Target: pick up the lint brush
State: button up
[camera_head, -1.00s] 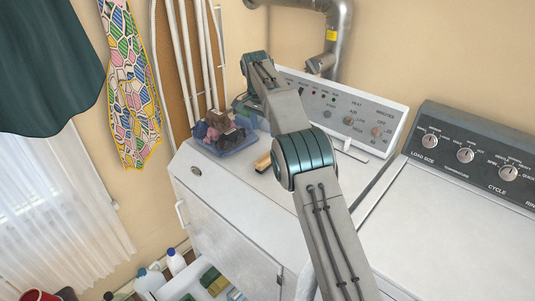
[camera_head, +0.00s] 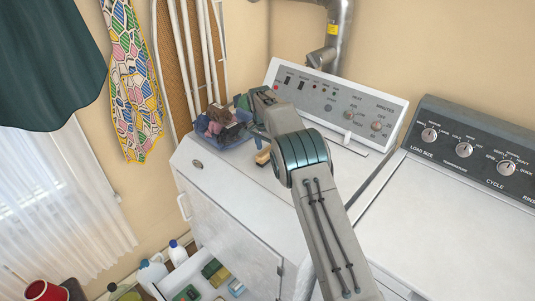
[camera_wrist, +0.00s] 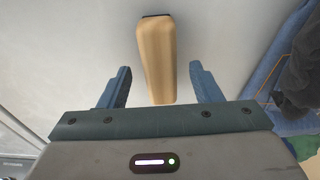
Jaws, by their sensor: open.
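The lint brush, a pale wooden block with a dark far end, lies on the white dryer top (camera_head: 225,185). In the head view the brush (camera_head: 262,157) shows just below my gripper. In the wrist view the brush (camera_wrist: 157,58) lies lengthwise between my gripper's blue fingers (camera_wrist: 160,75), with a gap on each side. My gripper is open and holds nothing. In the head view my own arm hides part of the gripper and perhaps part of the brush.
The dryer's control panel (camera_head: 330,105) rises behind. A white bar (camera_head: 348,145) lies to the right. The dryer top in front is clear.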

jog(key=c, duration=1.1)
